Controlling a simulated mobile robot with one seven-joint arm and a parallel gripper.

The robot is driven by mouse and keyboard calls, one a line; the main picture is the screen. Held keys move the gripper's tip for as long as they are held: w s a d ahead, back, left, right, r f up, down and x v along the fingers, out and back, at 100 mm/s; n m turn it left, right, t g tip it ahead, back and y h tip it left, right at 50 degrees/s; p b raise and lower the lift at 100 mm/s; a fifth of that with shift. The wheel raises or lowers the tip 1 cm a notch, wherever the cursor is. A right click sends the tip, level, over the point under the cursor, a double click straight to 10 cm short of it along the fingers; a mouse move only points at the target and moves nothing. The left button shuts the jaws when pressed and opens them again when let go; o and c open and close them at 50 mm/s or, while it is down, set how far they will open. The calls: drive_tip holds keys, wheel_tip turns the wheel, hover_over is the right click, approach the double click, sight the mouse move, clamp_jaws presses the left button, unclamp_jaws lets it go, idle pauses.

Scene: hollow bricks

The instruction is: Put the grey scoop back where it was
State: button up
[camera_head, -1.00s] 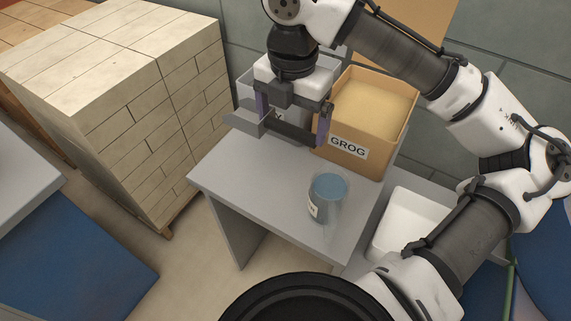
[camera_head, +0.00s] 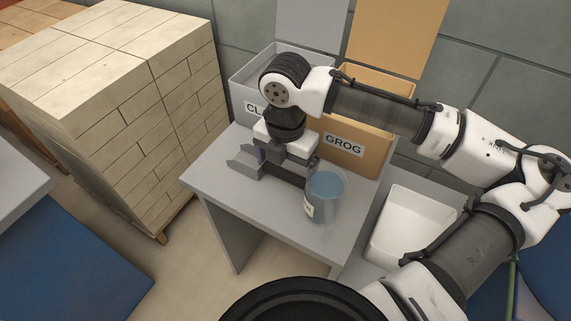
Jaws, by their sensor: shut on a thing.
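The grey scoop (camera_head: 243,163) sticks out to the left of my gripper (camera_head: 284,168), low over the grey table (camera_head: 225,197). My gripper points down and is shut on the scoop. The fingers and the scoop's handle are partly hidden by the gripper body. I cannot tell whether the scoop touches the table top.
A clear cup of bluish liquid (camera_head: 324,196) stands just right of my gripper. Behind are an orange GROG bin (camera_head: 352,158) and a grey bin labelled CL… (camera_head: 240,97), both lids raised. A white tray (camera_head: 385,240) lies lower right. The table's front left is clear.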

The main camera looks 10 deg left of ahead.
drive_tip(key=shift+f, duration=0.1)
drive_tip(key=o, duration=0.6)
wheel_tip(320, 180, up, 12)
drive_tip(key=p, duration=0.1)
drive_tip(key=shift+r, duration=0.2)
